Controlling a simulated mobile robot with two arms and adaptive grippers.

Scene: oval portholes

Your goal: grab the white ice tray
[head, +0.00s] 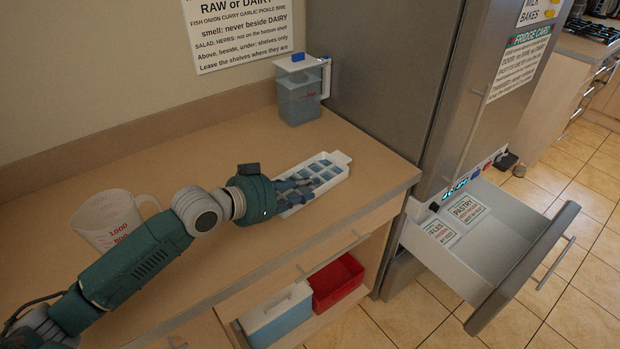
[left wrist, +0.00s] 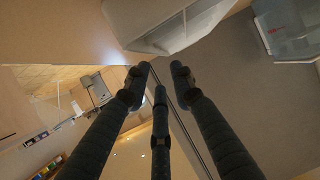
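The white ice tray (head: 341,158) lies on the counter, long and narrow, with blue-filled compartments and a tab at its far end. My left gripper (head: 300,187) reaches from the left over the tray's near part, and its dark fingers hide some compartments. In the left wrist view my left gripper (left wrist: 161,76) has its three fingers spread, with nothing seen between the tips. A white piece that looks like the tray (left wrist: 158,22) shows just beyond them. I cannot tell whether any finger touches the tray. My right gripper is not in view.
A lidded jug (head: 299,97) stands behind the tray, and a clear measuring jug (head: 108,218) stands left beside my arm. The grey fridge (head: 395,75) rises at right, with its lower drawer (head: 480,240) pulled out. A red bin (head: 337,283) sits below the counter.

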